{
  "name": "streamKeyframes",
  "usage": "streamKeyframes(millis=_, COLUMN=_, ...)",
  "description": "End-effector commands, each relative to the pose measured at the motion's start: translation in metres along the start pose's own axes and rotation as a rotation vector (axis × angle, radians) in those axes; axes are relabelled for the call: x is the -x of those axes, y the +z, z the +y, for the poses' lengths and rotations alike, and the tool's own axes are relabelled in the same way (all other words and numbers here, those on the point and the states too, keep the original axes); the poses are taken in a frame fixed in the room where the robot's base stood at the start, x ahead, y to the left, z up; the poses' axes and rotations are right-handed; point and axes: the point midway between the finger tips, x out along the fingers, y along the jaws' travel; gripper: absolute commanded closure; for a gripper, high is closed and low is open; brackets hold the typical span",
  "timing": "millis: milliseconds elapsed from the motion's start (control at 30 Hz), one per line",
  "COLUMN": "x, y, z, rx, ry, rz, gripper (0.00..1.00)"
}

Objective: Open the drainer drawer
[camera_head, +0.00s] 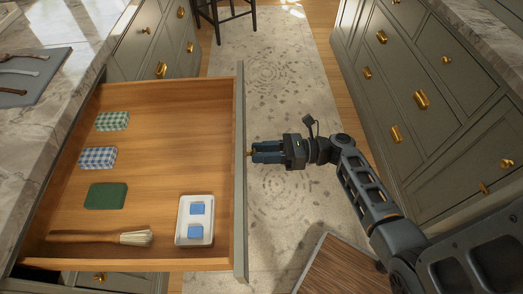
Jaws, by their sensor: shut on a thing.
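The drawer (240,112) is pulled far out from the left counter, and its wooden inside shows. It holds a green checked block (112,121), a blue checked block (97,158), a dark green block (105,196), a brush (100,237) and a white tray (209,237) with two blue pieces. My gripper (254,153) is at the middle of the drawer front's outer face, shut on its handle. The handle is mostly hidden between the fingers.
The marble counter (45,120) with a grey board (32,78) is at left. Grey cabinets (420,140) with brass handles stand at right. A patterned rug (275,90) covers the aisle. A brown wooden surface (340,268) is at bottom centre. A dark stool (222,12) stands at the top.

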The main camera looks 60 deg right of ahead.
Motion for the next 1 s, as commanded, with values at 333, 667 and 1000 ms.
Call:
streamKeyframes(millis=333, x=0.0, y=0.0, z=0.0, rx=0.0, ry=0.0, rz=0.0, gripper=0.42)
streamKeyframes(millis=667, x=0.009, y=-0.001, z=-0.001, rx=0.0, ry=-0.002, rz=0.0, gripper=0.42)
streamKeyframes(millis=1000, x=0.062, y=-0.001, z=-0.001, rx=0.002, ry=-0.003, rz=0.0, gripper=0.42)
